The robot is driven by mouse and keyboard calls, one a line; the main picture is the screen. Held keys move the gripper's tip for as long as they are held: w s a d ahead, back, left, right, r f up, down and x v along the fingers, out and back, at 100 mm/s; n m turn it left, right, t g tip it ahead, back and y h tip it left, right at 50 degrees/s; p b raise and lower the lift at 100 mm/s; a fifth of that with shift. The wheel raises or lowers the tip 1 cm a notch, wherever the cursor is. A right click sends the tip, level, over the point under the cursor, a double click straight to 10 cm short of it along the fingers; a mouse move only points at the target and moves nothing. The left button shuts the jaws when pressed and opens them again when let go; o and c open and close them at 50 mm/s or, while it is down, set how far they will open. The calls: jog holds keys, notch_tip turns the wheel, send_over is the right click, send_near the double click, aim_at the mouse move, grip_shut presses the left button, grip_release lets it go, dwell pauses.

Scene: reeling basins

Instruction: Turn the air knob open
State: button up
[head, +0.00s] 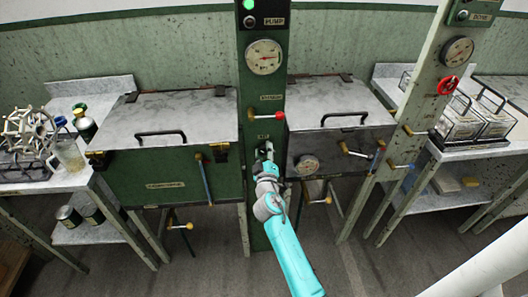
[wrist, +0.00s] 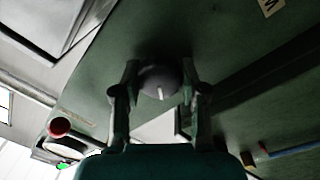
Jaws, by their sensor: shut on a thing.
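The air knob (wrist: 158,80) is a dark round knob with a short white mark, on the green column. In the wrist view it sits between my two fingers, which touch it from both sides. My gripper (wrist: 154,92) is shut on it. In the head view my gripper (head: 265,152) reaches the column (head: 264,210) just below a small label, and hides most of the knob. The white mark points toward the bottom of the wrist view.
Above the knob are a red-ended steam lever (head: 279,116) and a round gauge (head: 264,57). Lidded basins stand on both sides, the left one (head: 175,175) green, the right one (head: 335,150) grey-fronted. A blue-handled lever (head: 204,178) hangs left of the column.

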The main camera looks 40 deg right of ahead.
jog(key=n, duration=0.7)
jog(key=shift+t, duration=0.3)
jog(key=shift+n, duration=0.3)
jog(key=o, duration=1.1)
jog(key=shift+o, duration=0.2)
jog(key=r+v, duration=0.1)
jog(key=v, duration=1.1)
jog(key=shift+f, duration=0.4)
jog(key=shift+d, duration=0.15)
